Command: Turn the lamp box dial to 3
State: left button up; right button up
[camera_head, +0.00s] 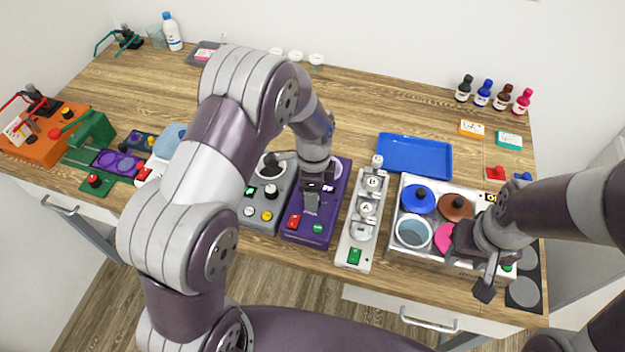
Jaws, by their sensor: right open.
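No lamp box is clearly marked, and I cannot read any dial number. A grey control box (257,226) in the middle has a black knob (271,191), a round gauge-like part and white and yellow buttons. Beside it on the right is a purple box (301,236) with red and green buttons and a small display. My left gripper (311,204) points down over the purple box and hides part of its top; its jaw opening is unclear. My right gripper (470,262) is open at the right, in front of a white box (404,254) with coloured round lids.
A pale panel (343,249) with round lettered parts stands right of the purple box. A blue tray (415,155) lies behind. Small bottles (484,93) stand at the back right. Green and orange devices are at the left. The wood table (370,110) is clear at the back middle.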

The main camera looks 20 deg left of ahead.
pick_arm(q)
notch_tip(320, 180, up, 12)
jog(key=b, duration=0.1)
jog(key=shift+a+f+b, duration=0.15)
jog(key=shift+a+b, duration=0.05)
jog(key=shift+b, duration=0.2)
jog(key=shift+w, duration=0.1)
jog(key=s+a+f+n+t, duration=0.1)
jog(key=s+a+n, duration=0.1)
jog(key=s+n, duration=0.5)
jog(key=s+a+f+n, duration=0.1)
jog(key=s+a+n, duration=0.2)
jog(key=s+n, duration=0.4)
jog(key=shift+f+n+t, duration=0.2)
jog(key=shift+n+t, duration=0.2)
jog(key=shift+n, duration=0.7)
